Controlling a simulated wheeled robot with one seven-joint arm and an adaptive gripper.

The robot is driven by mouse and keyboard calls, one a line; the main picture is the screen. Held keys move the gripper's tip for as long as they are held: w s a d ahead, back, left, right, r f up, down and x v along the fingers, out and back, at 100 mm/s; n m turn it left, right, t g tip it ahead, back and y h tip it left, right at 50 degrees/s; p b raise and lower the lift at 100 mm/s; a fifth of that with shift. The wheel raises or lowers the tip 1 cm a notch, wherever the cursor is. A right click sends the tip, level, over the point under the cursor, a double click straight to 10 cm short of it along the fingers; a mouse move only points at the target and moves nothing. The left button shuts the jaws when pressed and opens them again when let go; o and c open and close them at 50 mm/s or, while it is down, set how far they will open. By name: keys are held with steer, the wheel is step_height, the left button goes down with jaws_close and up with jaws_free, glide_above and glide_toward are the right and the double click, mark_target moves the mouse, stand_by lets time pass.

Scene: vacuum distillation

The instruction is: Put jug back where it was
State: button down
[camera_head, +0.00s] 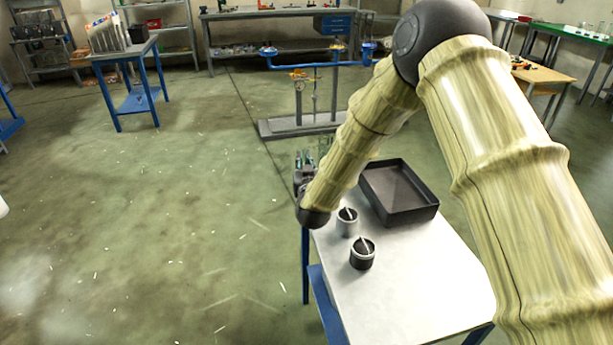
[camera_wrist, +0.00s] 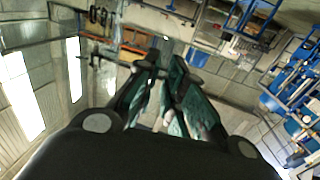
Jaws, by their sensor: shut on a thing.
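My gripper (camera_head: 304,165) is at the far left end of the white-topped table (camera_head: 425,280), above its edge and partly hidden by my own wrist. In the wrist view my gripper (camera_wrist: 174,62) shows two greenish fingers close together. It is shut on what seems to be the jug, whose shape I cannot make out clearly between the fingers. On the table stand a grey cup-like vessel (camera_head: 347,228) and a black one (camera_head: 362,259), each with a light stick or handle across its top. Both are upright and apart from my gripper.
A blue-and-grey stand (camera_head: 305,122) is on the floor behind. A blue side table (camera_head: 140,100) stands far left. The left floor is clear.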

steer(key=shift+f, duration=2.25)
steer(key=shift+f, duration=0.15)
steer(key=c, duration=1.5)
jaws_free()
steer(key=s, duration=0.4)
steer(key=s+d, duration=0.1)
steer(key=s, duration=0.3)
steer(key=s+d+b, duration=0.1)
steer(key=s, duration=0.3)
steer(key=shift+d+r, duration=0.1)
steer(key=shift+r, duration=0.1)
